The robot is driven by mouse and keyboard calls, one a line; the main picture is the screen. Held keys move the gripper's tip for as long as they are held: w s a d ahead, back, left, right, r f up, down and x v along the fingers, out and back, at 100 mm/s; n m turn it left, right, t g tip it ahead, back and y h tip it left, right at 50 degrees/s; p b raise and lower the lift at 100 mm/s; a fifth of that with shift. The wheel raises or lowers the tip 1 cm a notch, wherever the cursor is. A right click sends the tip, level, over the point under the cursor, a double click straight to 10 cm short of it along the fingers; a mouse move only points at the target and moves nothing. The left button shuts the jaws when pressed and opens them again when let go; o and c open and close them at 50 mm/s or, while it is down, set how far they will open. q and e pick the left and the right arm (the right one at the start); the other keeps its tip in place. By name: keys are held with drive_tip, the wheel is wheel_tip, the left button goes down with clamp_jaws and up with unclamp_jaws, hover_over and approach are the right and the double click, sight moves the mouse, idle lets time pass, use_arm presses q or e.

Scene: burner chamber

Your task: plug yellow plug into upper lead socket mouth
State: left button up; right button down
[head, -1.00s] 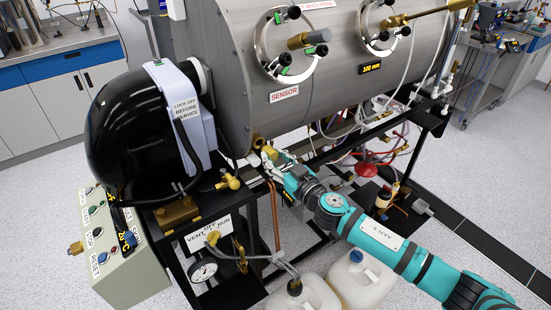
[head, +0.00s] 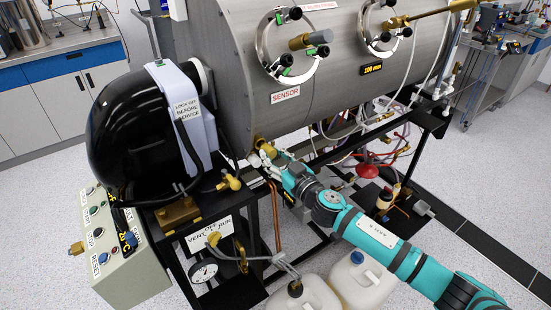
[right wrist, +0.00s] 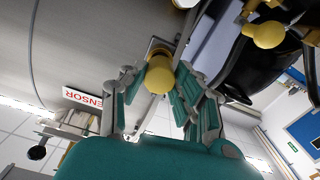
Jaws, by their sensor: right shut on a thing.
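The yellow plug (right wrist: 160,76) is a short round yellow piece between the fingers of my right gripper (right wrist: 164,92) in the right wrist view, close in front of a small metal plate (right wrist: 155,46). In the head view my right gripper (head: 268,156) is at the chamber's lower left edge, next to a brass-yellow piece (head: 260,142). My right gripper is shut on the plug. I cannot make out the upper lead socket mouth, or whether the plug is inside it. My left gripper is not in view.
The grey chamber (head: 240,95) hangs over the gripper. A black dome (head: 130,135) and a brass valve (head: 230,180) are on the left. Hoses and cables crowd the space under the chamber. Two white jugs (head: 362,278) stand below my arm.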

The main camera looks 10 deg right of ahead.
drive_tip(key=shift+x, duration=0.9)
drive_tip(key=c, duration=0.9)
unclamp_jaws()
drive_tip(key=shift+s, duration=0.1)
